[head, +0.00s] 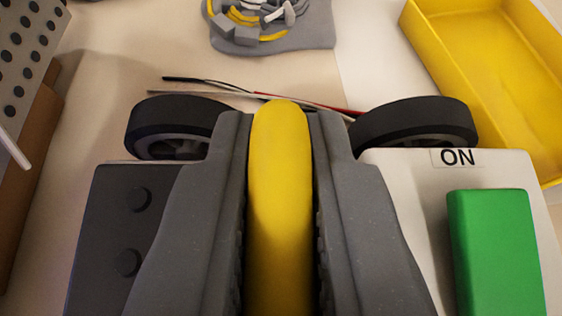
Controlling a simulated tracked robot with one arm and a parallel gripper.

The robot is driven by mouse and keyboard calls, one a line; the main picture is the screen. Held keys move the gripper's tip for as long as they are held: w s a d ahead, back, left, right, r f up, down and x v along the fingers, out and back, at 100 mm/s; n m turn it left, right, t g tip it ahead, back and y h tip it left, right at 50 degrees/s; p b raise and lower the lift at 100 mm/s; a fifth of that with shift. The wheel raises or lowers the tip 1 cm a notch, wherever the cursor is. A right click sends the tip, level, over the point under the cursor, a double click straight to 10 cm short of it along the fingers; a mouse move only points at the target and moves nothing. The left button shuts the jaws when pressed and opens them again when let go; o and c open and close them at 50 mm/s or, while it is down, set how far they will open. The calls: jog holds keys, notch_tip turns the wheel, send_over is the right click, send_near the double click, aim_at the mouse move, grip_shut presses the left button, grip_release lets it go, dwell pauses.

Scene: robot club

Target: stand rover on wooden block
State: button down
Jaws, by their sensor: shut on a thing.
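The rover (115,215) fills the lower part of the head view. It has two black wheels at its far end, a dark studded side on the left, and a white side marked "ON" with a green block on the right. A yellow rounded bar (281,200) runs along its middle. My gripper (281,125) has its grey jaws shut on this bar, one jaw on each side. The rover's underside is hidden, so I cannot tell whether it touches anything. I cannot make out the wooden block for certain; a brown edge (32,165) shows at the far left.
A light perforated plate (25,50) is at the upper left, by the brown edge. Black, white and red wires (210,85) lie beyond the wheels. A grey tray (310,35) of small parts is at the top, and a yellow bin (425,45) at the upper right.

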jog(key=c, duration=1.5)
grip_release()
jog(key=shift+o, duration=0.2)
jog(key=shift+r, duration=0.2)
jog(key=p+v, duration=0.1)
jog(key=v, duration=1.1)
jog(key=shift+r, duration=0.3)
